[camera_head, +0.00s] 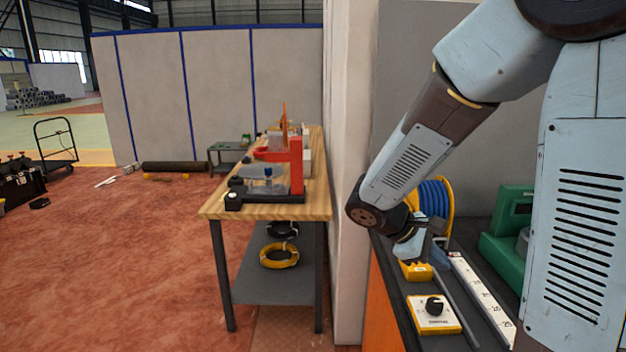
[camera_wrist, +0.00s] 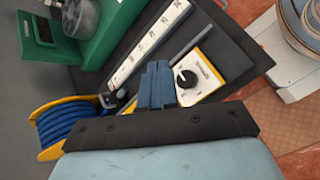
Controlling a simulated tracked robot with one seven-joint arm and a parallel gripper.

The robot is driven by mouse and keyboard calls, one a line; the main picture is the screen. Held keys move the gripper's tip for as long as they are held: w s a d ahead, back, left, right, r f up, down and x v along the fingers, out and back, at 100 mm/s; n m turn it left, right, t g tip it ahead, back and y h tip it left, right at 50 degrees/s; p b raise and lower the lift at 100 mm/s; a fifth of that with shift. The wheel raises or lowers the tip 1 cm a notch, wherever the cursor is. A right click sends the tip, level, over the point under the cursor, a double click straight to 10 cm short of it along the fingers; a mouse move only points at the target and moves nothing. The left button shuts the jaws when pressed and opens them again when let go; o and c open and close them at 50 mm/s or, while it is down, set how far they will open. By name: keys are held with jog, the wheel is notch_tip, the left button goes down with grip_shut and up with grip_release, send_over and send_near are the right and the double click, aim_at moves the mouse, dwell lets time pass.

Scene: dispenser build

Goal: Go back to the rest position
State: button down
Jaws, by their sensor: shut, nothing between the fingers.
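My gripper (camera_head: 440,258) hangs low over the dark worktop on the right in the head view, at the end of my bent arm. In the wrist view the two blue-grey fingers of my gripper (camera_wrist: 157,68) lie together, shut with nothing between them. A white and yellow box with a black knob (camera_head: 434,314) lies on the worktop just in front of my gripper. This knob box also shows close beside the fingertips in the wrist view (camera_wrist: 206,68). I cannot tell the exact height of the fingertips above the worktop.
Open floor lies left.

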jog(key=s+a+r+m+t+y, duration=0.2)
jog(key=s+r+m+t+y, duration=0.4)
jog(key=s+r+m+y, duration=0.3)
jog(key=shift+s+a+r+m+y, duration=0.35)
jog(key=shift+s+r+m, duration=0.35)
jog(key=shift+s+r, duration=1.35)
